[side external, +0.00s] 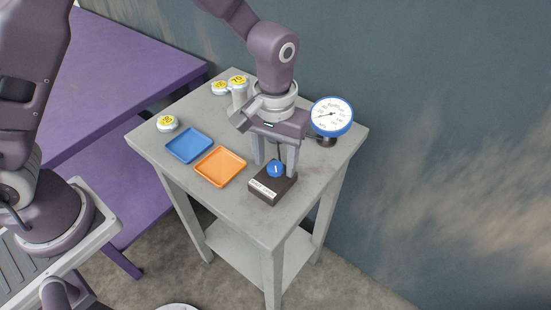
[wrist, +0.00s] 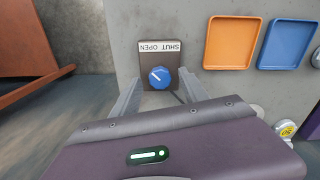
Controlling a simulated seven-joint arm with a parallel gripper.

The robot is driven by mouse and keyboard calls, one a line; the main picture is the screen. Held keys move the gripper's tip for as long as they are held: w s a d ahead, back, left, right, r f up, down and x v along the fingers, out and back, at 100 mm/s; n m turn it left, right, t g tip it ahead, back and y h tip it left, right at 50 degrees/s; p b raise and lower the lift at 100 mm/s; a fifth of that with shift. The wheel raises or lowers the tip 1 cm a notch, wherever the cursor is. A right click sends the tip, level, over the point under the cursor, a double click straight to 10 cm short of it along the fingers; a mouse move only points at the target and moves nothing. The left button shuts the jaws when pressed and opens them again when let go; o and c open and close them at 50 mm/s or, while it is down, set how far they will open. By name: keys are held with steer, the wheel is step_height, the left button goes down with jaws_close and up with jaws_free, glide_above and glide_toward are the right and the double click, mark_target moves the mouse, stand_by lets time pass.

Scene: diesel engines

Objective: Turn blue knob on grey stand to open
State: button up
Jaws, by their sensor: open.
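The blue knob (side external: 275,169) sits on a dark box (side external: 268,192) with a white label strip, near the front corner of the grey stand (side external: 232,202). In the wrist view the knob (wrist: 159,77) has a white pointer line, and the label (wrist: 159,46) reads SHUT and OPEN, upside down. The pointer lies at a slant, its end toward the upper left in that view, on the OPEN-word side or between; I cannot tell its exact setting. My gripper (side external: 274,165) points down over the box, open, with one finger on each side of the knob. Contact with the knob is not clear.
A blue-rimmed gauge (side external: 331,116) stands at the stand's right back. A blue tray (side external: 188,146) and an orange tray (side external: 219,166) lie left of the box. Several yellow-topped weights, one here (side external: 167,123), stand farther back. A purple table (side external: 125,85) is beyond.

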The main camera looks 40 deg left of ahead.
mark_target(275, 166)
step_height(275, 166, up, 6)
steer(key=shift+r, duration=0.25)
steer(key=shift+r, duration=0.1)
steer(key=s+a+r+m+t+h, duration=0.1)
steer(key=s+a+r+t, duration=0.2)
steer(key=s+a+r, duration=0.85)
steer(key=s+a+r+m+t+y, duration=0.1)
steer(key=s+a+t, duration=0.1)
steer(key=s, duration=0.6)
steer(key=shift+s+a+r+t, duration=0.25)
steer(key=shift+s+a+t, duration=0.1)
steer(key=shift+a, duration=0.1)
